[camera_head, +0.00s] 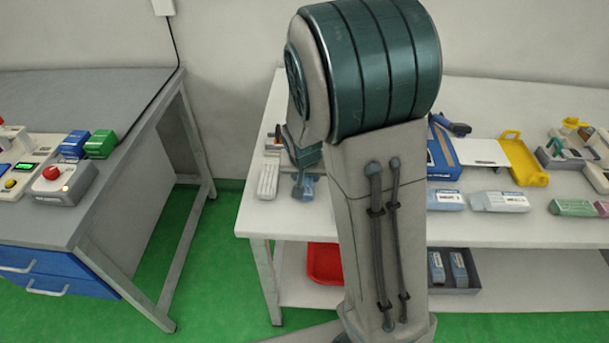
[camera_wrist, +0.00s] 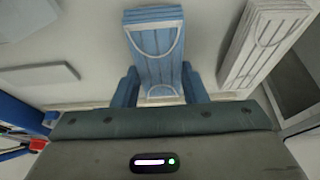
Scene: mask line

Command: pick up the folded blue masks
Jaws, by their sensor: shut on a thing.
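The folded blue masks (camera_wrist: 155,50) are a light-blue pleated stack with white ear loops, upper middle in the wrist view. My gripper (camera_wrist: 160,88) has its two blue fingers on either side of the stack's near end, shut on it. In the head view the blue masks (camera_head: 309,188) show only in part beside my gripper (camera_head: 302,184), near the left end of the white table. My arm hides much of that area. I cannot tell whether the stack is clear of the tabletop.
A white folded stack (camera_wrist: 265,40) lies close to the right in the wrist view. The white table (camera_head: 480,233) also holds a yellow tray (camera_head: 524,160) and several packets to the right. A red bin (camera_head: 324,264) sits on the shelf below. A grey bench (camera_head: 110,100) stands left, across a gap.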

